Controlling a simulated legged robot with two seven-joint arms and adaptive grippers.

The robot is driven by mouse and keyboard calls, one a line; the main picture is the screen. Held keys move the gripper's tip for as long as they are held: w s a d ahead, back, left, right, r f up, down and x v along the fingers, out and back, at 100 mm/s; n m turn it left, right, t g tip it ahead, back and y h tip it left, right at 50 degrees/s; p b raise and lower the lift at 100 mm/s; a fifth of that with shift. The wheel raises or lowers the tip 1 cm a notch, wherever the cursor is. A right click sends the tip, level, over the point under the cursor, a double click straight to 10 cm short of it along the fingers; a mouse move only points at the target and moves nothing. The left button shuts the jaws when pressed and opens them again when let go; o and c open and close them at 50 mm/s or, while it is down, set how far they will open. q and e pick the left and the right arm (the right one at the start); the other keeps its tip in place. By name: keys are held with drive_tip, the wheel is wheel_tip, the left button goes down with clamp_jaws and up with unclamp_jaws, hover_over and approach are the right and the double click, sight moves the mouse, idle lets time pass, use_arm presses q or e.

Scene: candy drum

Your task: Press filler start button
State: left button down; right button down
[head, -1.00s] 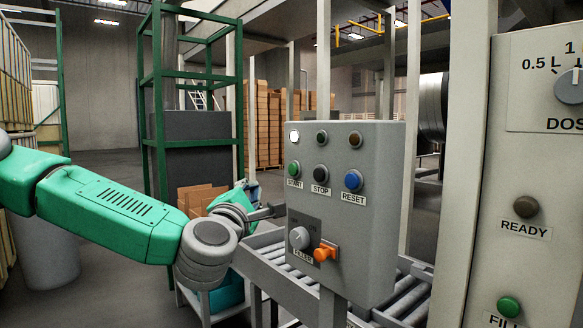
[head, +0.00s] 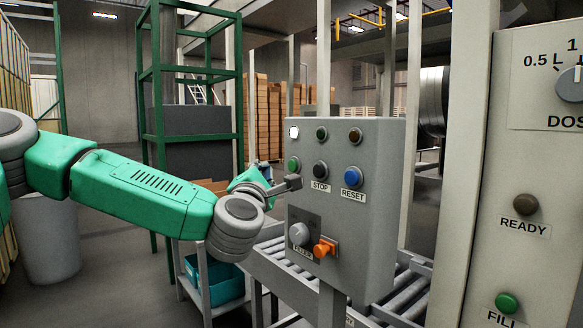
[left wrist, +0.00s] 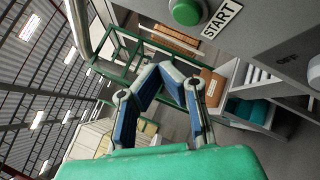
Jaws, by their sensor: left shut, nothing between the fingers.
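The grey control box (head: 335,222) stands in the middle of the head view. Its green start button (head: 293,164) is at the left of the button row, and it shows large at the top of the left wrist view (left wrist: 186,10) beside the START label (left wrist: 221,18). My left gripper (head: 292,183) is shut and empty, its tip just below the green button and over the START label's place. I cannot tell whether the tip touches the box. In the left wrist view its fingers (left wrist: 172,72) meet below the button in the picture. My right gripper is not in view.
The black STOP button (head: 320,170), blue RESET button (head: 353,176), filler knob (head: 299,233) and orange switch (head: 324,247) are close by on the box. A roller conveyor (head: 400,295) runs behind it. A green rack (head: 158,130) stands behind my arm.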

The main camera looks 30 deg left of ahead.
sight(293, 166)
use_arm(q)
drive_tip(key=w, duration=0.1)
drive_tip(key=w+d, duration=0.1)
drive_tip(key=w, duration=0.1)
drive_tip(key=shift+w+d, duration=0.25)
drive_tip(key=shift+w+d+b, duration=0.1)
drive_tip(key=shift+b, duration=0.2)
idle(1.1)
drive_tip(key=shift+w+d+r, duration=0.1)
drive_tip(key=shift+w+d, duration=0.05)
drive_tip(key=shift+w, duration=0.1)
